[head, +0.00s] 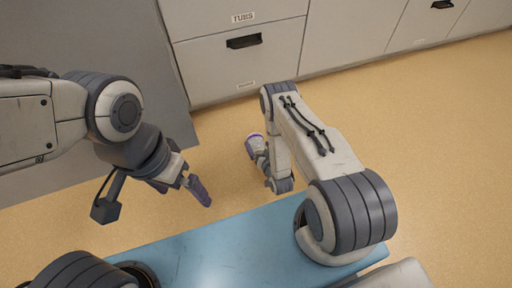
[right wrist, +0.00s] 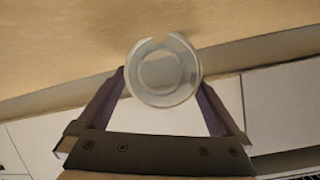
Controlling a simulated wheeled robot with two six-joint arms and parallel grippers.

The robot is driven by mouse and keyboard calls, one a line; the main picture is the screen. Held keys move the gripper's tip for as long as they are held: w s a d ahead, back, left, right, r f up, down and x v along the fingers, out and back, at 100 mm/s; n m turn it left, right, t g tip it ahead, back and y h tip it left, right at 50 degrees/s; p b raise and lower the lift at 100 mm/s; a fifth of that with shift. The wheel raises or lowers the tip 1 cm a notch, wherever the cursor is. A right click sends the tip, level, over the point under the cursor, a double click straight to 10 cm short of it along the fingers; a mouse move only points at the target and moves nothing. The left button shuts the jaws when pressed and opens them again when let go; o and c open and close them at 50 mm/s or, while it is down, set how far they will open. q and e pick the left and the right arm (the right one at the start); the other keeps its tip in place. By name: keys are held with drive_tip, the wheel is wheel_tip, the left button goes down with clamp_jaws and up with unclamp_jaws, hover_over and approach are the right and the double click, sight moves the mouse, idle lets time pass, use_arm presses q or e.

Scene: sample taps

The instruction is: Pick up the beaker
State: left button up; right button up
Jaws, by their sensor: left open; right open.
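The beaker (right wrist: 162,74) is a clear, round vessel seen end-on in the right wrist view, its circular rim facing the camera. It sits between the two purple fingertips of my right gripper (right wrist: 162,88), which is open. The fingertips are at its left and right sides; I cannot tell whether they touch it. In the head view my right gripper (head: 256,148) is small and partly hidden behind my right forearm, with a pale round shape at its tip. My left gripper (head: 190,184) is open and empty, pointing down and right.
White cabinets with labelled drawers (head: 240,50) stand at the back. A grey surface (head: 90,35) fills the upper left. A blue surface (head: 215,250) lies below the arms. Tan floor (head: 440,140) is bare on the right. What supports the beaker is not visible.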

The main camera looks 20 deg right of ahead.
drive_tip(key=shift+x, duration=0.85)
use_arm(q)
drive_tip(key=shift+f, duration=0.65)
use_arm(e)
drive_tip(key=c, duration=1.3)
use_arm(q)
drive_tip(key=shift+r, duration=0.1)
use_arm(e)
drive_tip(key=shift+r, duration=0.1)
